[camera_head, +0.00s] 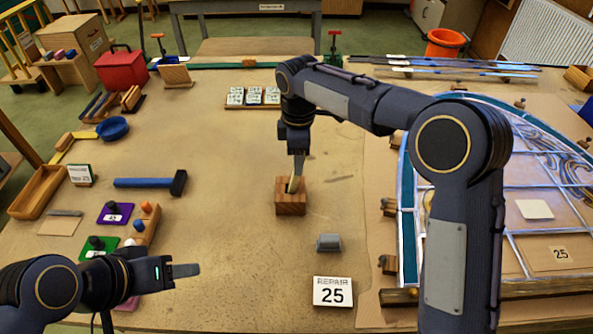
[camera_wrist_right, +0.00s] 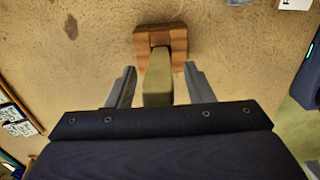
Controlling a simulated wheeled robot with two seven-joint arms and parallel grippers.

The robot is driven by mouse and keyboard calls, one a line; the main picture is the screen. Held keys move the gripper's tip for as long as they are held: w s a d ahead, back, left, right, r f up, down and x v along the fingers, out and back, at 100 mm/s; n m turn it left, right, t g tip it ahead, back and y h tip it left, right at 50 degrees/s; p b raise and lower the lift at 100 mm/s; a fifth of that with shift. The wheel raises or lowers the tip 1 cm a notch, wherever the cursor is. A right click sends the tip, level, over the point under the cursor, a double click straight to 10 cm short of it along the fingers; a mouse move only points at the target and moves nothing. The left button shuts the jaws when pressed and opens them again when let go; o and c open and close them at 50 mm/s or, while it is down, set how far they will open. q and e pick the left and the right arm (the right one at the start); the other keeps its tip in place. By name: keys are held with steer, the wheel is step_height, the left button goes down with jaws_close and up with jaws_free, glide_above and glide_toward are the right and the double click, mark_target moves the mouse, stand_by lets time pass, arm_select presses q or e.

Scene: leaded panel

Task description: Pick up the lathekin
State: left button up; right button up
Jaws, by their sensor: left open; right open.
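The lathekin (camera_head: 293,184) looks like a flat olive-green tool standing tilted in a small wooden block (camera_head: 290,205) at mid-table. In the right wrist view the lathekin (camera_wrist_right: 157,80) lies between the two spread fingers of my right gripper (camera_wrist_right: 160,70), with a gap on each side. The block (camera_wrist_right: 160,36) shows just beyond the fingertips. In the head view my right gripper (camera_head: 298,162) points down directly over the block and partly hides the lathekin's upper part. My left gripper (camera_head: 186,270) is open and empty at the lower left, far from the block.
A grey metal piece (camera_head: 329,242) and a "REPAIR 25" card (camera_head: 333,291) lie in front of the block. A blue-handled hammer (camera_head: 150,183) lies to the left. The leaded panel (camera_head: 500,190) fills the right side.

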steer(key=shift+f, duration=0.1)
jaws_close()
stand_by(0.5)
steer(key=shift+d+r, duration=0.1)
steer(key=shift+r, duration=0.65)
steer(key=r, duration=0.3)
steer(key=d+r+b, duration=0.1)
steer(key=r, duration=0.1)
steer(key=shift+s+r, duration=0.25)
steer(key=s+b, duration=0.4)
steer(key=s, duration=0.9)
steer(key=shift+s+b, duration=0.3)
